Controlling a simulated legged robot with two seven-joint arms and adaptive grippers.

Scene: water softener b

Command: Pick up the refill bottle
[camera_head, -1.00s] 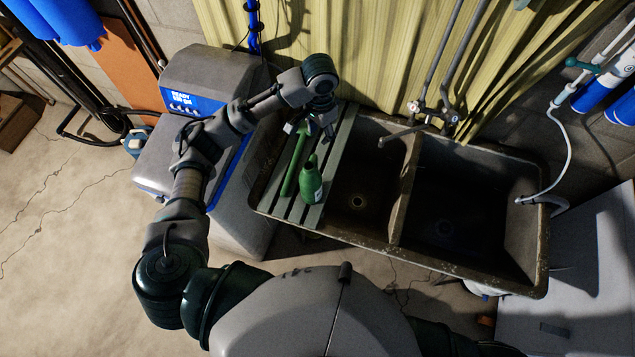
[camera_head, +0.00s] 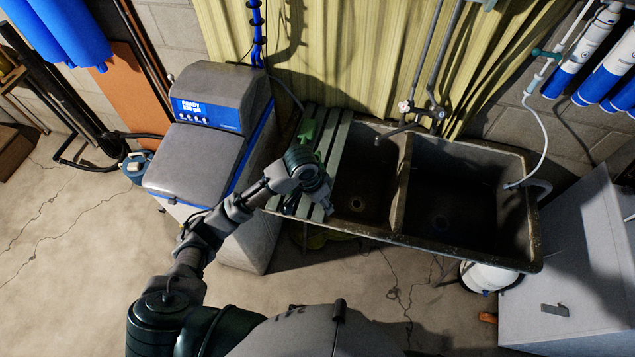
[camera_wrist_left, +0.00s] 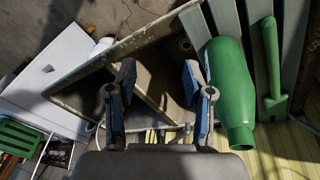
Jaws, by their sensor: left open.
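A green bottle (camera_wrist_left: 232,95) shows in the left wrist view, its neck toward the bottom of the picture, just right of my right-hand finger. That finger overlaps its edge; I cannot tell whether they touch. My left gripper (camera_wrist_left: 158,75) is open, with nothing between its blue-padded fingers. In the head view my left gripper (camera_head: 318,202) is over the slatted board (camera_head: 338,150) at the sink's left end, and my arm hides the bottle. My right gripper is not in view.
A green long-handled tool (camera_wrist_left: 272,70) lies beside the bottle; part of it shows in the head view (camera_head: 308,130). The double sink (camera_head: 470,195) is right of the board. The grey water softener (camera_head: 205,150) stands to the left. A blue jug (camera_head: 135,167) is on the floor.

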